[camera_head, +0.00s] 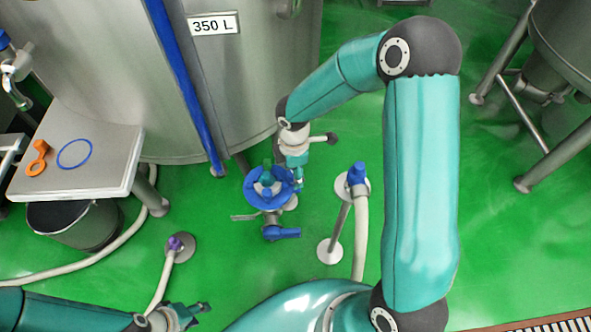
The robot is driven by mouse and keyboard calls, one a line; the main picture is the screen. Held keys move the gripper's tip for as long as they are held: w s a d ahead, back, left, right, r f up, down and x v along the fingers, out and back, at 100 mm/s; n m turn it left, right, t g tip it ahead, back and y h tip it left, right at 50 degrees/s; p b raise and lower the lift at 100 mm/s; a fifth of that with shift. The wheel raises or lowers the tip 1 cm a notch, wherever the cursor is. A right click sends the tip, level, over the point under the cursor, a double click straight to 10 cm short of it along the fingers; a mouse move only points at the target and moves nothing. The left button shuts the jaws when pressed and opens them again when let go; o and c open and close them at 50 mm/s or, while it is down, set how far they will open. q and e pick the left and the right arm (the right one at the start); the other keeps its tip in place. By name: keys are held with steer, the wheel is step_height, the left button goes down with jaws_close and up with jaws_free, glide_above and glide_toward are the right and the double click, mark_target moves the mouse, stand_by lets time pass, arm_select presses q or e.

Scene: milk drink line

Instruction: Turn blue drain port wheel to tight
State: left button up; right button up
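The blue drain port wheel (257,198) lies above a metal valve fitting on the floor, in front of the big tank. My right gripper (283,176) reaches down to it from above, at the end of the arm that arches over from the lower right. One teal fingertip shows within the wheel's ring and another by its right edge. Whether they press on the rim is not clear. My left gripper (193,315) is low at the bottom left, away from the wheel, with its fingers apart and nothing seen between them.
A blue-handled valve (281,233) sits just below the wheel. A hose end with a blue cap (357,174) stands to the right, and a purple-tipped one (175,243) to the left. A metal table (105,172) bears an orange tool and a blue ring. The 350 L tank (250,80) stands behind.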

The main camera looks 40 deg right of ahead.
steer(key=c, duration=1.1)
steer(key=shift+d, duration=0.2)
jaws_close()
steer(key=shift+a, duration=0.15)
